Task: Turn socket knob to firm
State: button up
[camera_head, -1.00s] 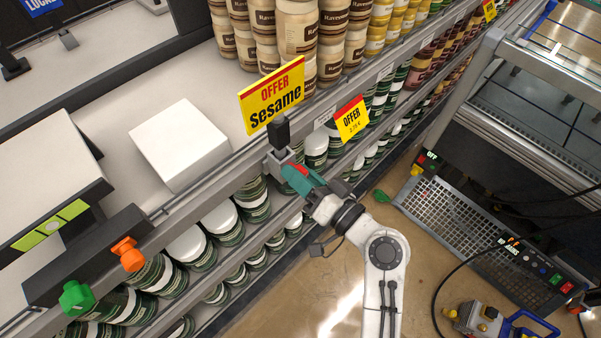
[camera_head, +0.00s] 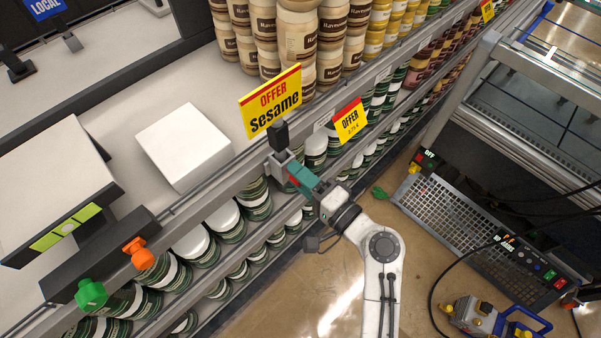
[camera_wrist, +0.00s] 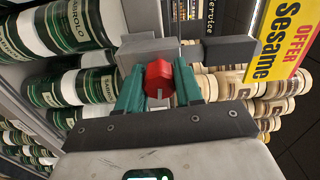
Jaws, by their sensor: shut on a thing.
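The red socket knob (camera_wrist: 158,76) sits on the front of a grey socket box (camera_wrist: 148,49) in the wrist view. My gripper (camera_wrist: 159,84) has its two teal fingers on either side of the knob, shut on it. A small pale mark shows on the knob's near face; no firm label is legible. In the head view the grey socket box (camera_head: 281,163) is fixed at the shelf rail, with a black block on top. My gripper (camera_head: 297,178) reaches it from the lower right and mostly hides the knob.
A yellow Sesame sign (camera_head: 270,101) stands just above the socket. Jars fill the shelves behind and below. An orange knob (camera_head: 138,251) and a green knob (camera_head: 91,293) are at the left rail. A control panel (camera_head: 540,262) lies at the right. Open floor lies below my arm.

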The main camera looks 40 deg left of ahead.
jog(key=shift+m, duration=0.3)
jog(key=o, duration=1)
jog(key=shift+o, duration=0.2)
jog(key=shift+d, duration=0.1)
jog(key=d+b, duration=0.2)
jog(key=d, duration=0.8)
jog(key=shift+s+d, duration=0.35)
jog(key=shift+s, duration=0.05)
